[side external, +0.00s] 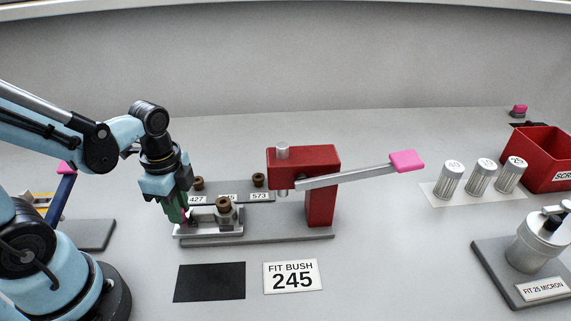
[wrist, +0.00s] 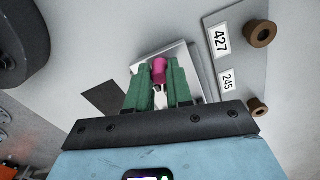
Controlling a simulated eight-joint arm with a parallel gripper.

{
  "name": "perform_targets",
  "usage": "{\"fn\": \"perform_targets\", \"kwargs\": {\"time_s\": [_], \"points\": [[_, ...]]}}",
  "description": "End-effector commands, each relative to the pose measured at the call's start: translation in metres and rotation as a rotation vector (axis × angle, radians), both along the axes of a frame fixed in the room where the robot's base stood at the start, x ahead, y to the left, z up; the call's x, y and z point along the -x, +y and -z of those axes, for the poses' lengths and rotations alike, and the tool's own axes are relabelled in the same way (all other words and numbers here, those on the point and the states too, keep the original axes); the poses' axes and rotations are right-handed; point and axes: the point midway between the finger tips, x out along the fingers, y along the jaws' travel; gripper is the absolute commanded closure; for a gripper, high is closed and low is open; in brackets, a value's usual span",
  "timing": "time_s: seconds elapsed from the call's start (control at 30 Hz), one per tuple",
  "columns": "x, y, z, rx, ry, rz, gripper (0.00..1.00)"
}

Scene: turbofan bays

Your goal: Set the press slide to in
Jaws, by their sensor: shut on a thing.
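The press slide (side external: 209,222) is a light metal carriage on the grey base, left of the red press (side external: 321,190). A metal piece with a brown bush (side external: 223,203) on top sits on the slide. The slide stands out to the left of the press ram. My gripper (side external: 183,216) is at the slide's left end. In the wrist view, its green fingers (wrist: 159,92) are shut on the pink knob (wrist: 159,69) of the slide. The fingers hide part of the knob and slide.
The press lever with its pink grip (side external: 407,161) sticks out right. A rack (side external: 235,184) with brown bushes and number labels stands behind the slide. A black mat (side external: 209,282) and a "FIT BUSH 245" card (side external: 293,276) lie in front. Metal cylinders (side external: 482,176) and a red bin (side external: 545,150) are at right.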

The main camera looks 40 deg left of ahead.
Motion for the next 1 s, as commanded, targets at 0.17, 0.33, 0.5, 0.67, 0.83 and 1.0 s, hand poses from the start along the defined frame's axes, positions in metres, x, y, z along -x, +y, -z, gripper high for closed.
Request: {"fn": "perform_targets", "kwargs": {"time_s": [0.17,0.33,0.5,0.67,0.83,1.0], "points": [[-0.003,-0.003,0.0,0.001,0.002,0.001,1.0],[-0.023,-0.022,0.0,0.001,0.002,0.008,1.0],[-0.05,-0.049,0.0,0.001,0.0,0.009,1.0],[-0.072,-0.071,0.0,0.001,0.0,0.005,1.0],[-0.084,-0.083,0.0,0.0,-0.001,0.001,1.0],[-0.086,-0.086,0.0,0.003,-0.004,0.0,1.0]]}}
